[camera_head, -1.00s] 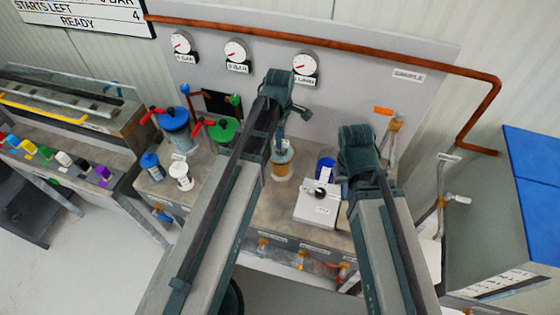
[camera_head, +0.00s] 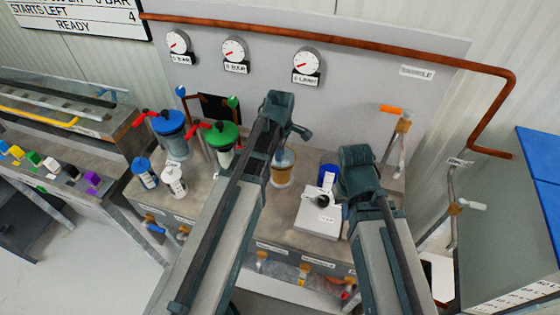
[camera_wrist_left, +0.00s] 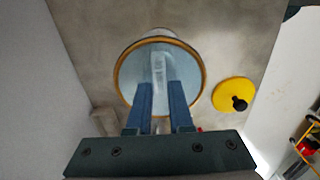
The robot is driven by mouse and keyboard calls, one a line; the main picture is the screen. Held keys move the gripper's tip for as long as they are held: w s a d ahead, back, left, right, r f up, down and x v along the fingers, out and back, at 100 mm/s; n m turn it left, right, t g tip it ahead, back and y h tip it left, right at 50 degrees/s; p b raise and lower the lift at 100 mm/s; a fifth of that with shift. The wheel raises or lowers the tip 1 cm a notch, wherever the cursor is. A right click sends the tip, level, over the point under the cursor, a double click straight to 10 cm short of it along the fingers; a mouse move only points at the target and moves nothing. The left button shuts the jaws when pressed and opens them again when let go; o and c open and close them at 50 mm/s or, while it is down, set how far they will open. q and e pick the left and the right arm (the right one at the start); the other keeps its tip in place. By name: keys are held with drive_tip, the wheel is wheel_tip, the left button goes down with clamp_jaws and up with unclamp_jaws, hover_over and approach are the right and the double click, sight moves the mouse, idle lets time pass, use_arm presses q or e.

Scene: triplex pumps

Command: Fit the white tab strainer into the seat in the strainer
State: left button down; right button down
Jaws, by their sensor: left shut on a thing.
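The strainer (camera_head: 283,168) is an amber-rimmed, clear round bowl on the bench; it also shows in the left wrist view (camera_wrist_left: 128,65). My left gripper (camera_wrist_left: 161,88) points down over this bowl, its two fingers shut on the white tab strainer (camera_wrist_left: 158,68). Only a pale upright strip of the tab strainer shows between the fingers, within the outline of the orange rim. The seat inside is hidden, and I cannot tell how deep the piece sits. My right gripper (camera_head: 360,168) hangs over the right of the bench; its fingers are hidden behind its wrist.
A yellow disc with a black knob (camera_wrist_left: 233,95) lies beside the bowl. A white box (camera_head: 318,220) and a blue cup (camera_head: 328,176) stand to the right. Blue-topped (camera_head: 170,130) and green-topped (camera_head: 222,142) vessels stand left. A panel with gauges (camera_head: 234,50) rises behind.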

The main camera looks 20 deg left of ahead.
use_arm(q)
drive_tip(key=shift+f, duration=0.15)
drive_tip(key=c, duration=1.1)
unclamp_jaws()
wheel_tip(320, 180, up, 13)
drive_tip(key=p, duration=1.2)
drive_tip(key=s+d+m, duration=0.5)
drive_tip(key=s+m, duration=0.2)
drive_tip(key=m, duration=0.3)
drive_tip(key=s+d+m+y, duration=0.1)
drive_tip(key=s+d+m, duration=0.5)
drive_tip(key=m, duration=0.5)
drive_tip(key=shift+s+f, duration=0.2)
drive_tip(key=shift+s, duration=0.5)
